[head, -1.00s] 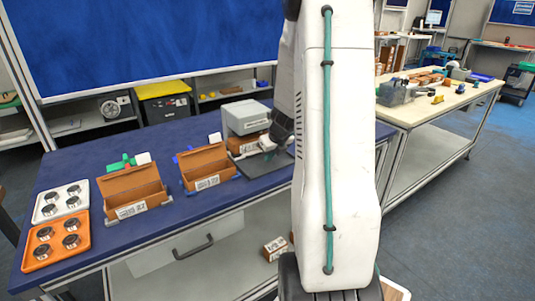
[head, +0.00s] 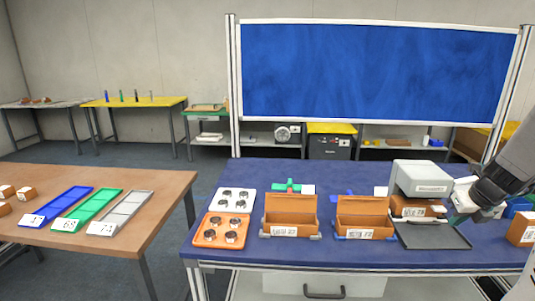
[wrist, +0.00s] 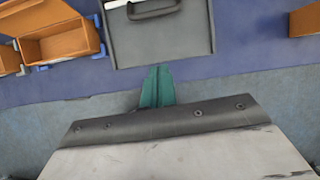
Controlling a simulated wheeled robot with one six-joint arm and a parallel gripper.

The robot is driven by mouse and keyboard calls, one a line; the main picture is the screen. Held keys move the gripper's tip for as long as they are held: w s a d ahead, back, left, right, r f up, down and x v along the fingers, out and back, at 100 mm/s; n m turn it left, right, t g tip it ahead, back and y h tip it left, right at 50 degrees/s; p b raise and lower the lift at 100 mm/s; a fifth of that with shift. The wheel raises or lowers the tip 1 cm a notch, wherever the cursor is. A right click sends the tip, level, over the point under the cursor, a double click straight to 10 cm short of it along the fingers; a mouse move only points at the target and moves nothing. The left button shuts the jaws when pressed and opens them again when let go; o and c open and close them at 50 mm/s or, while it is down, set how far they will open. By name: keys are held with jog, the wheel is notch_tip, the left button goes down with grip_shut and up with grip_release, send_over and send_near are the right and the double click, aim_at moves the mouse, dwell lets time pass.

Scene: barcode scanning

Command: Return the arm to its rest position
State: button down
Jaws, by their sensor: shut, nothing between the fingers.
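My arm reaches in from the right edge of the head view, its gripper (head: 456,219) beside the grey scanner (head: 421,180) and over the right part of its dark plate (head: 432,237). In the wrist view, the teal fingers of the gripper (wrist: 157,86) are together with nothing between them. They point toward the front edge of the dark plate (wrist: 160,45). A brown labelled box (head: 415,207) sits under the scanner head, apart from my gripper.
Two open brown boxes (head: 291,216) (head: 364,218) stand left of the scanner. An orange tray (head: 203,239) and a white tray (head: 221,203) hold round metal parts. Another brown box (head: 521,229) stands at the right. A wooden table (head: 120,235) is at the left.

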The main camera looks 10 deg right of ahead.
jog(key=s+a+r+m+g, duration=0.1)
jog(key=s+a+r+m, duration=0.2)
jog(key=a+m, duration=0.8)
jog(key=s+a+r+m+g+y, duration=0.1)
jog(key=s+a+r+m, duration=0.2)
jog(key=s+a+m, duration=0.4)
jog(key=s+a+r+m+g, duration=0.1)
jog(key=s+a+r+m, duration=0.2)
jog(key=a+m, duration=1.2)
jog(key=s+a, duration=0.3)
jog(key=shift+r+g+y, duration=0.3)
jog(key=shift+r, duration=0.05)
jog(key=shift+a, duration=0.2)
